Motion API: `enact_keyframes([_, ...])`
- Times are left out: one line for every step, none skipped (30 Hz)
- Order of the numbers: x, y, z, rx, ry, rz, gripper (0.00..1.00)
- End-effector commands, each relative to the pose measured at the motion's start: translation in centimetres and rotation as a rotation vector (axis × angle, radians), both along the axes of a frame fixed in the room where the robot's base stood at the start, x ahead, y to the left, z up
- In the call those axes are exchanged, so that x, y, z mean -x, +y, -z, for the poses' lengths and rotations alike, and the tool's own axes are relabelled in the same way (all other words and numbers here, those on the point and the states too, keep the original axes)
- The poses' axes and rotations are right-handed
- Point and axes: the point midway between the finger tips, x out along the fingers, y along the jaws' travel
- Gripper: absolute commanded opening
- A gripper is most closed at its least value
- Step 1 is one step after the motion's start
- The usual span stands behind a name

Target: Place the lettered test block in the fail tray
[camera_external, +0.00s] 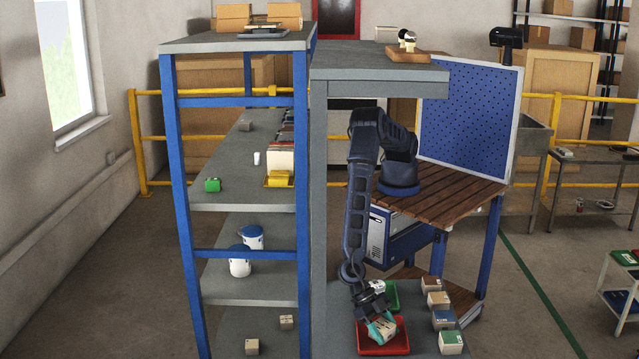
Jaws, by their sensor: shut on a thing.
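My gripper (377,313) points down and is shut on a small pale block with a teal face, the test block (382,330). The block is tilted and shows over the red tray (403,346). Whether it touches the tray floor I cannot tell. No letter can be read on the block at this size. The red tray, likely the fail tray, lies on a grey worktop below my arm. A green tray (392,291) lies just behind it, partly hidden by my arm and gripper.
Several small blocks stand in a row to the right of the trays, one with a green top (452,341) and one with a blue top (443,319). A grey upper shelf (375,68) stands above my arm. A blue-framed shelf rack (181,190) stands to the left.

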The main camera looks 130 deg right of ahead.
Motion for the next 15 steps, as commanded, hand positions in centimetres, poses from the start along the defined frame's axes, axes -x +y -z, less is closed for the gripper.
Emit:
enact_keyframes([-0.01,0.01,-0.03,0.0,0.0,0.0,0.2])
enact_keyframes([0.0,0.01,0.01,0.0,0.0,0.0,0.2])
enact_keyframes([0.01,0.02,0.09,0.0,0.0,0.0,0.2])
enact_keyframes([0.01,0.02,0.16,0.0,0.0,0.0,0.2])
enact_keyframes([0.02,0.03,0.24,0.0,0.001,-0.001,0.2])
enact_keyframes([0.04,0.01,0.33,0.0,0.001,-0.001,0.56])
enact_keyframes([0.03,0.01,0.3,0.0,0.001,-0.001,0.62])
enact_keyframes([0.03,0.0,0.3,0.0,0.001,-0.001,0.68])
enact_keyframes([0.03,0.0,0.3,0.0,0.001,-0.001,0.76])
enact_keyframes([0.03,0.0,0.3,0.0,0.001,-0.001,0.76])
enact_keyframes([0.03,-0.01,0.3,0.0,0.001,0.0,0.76])
enact_keyframes([0.03,-0.01,0.31,0.0,0.001,0.0,0.76])
enact_keyframes([0.03,-0.01,0.31,0.0,0.001,0.0,0.76])
enact_keyframes([0.03,-0.01,0.31,0.0,0.001,0.0,0.76])
enact_keyframes([0.03,-0.01,0.3,0.0,0.001,0.0,0.76])
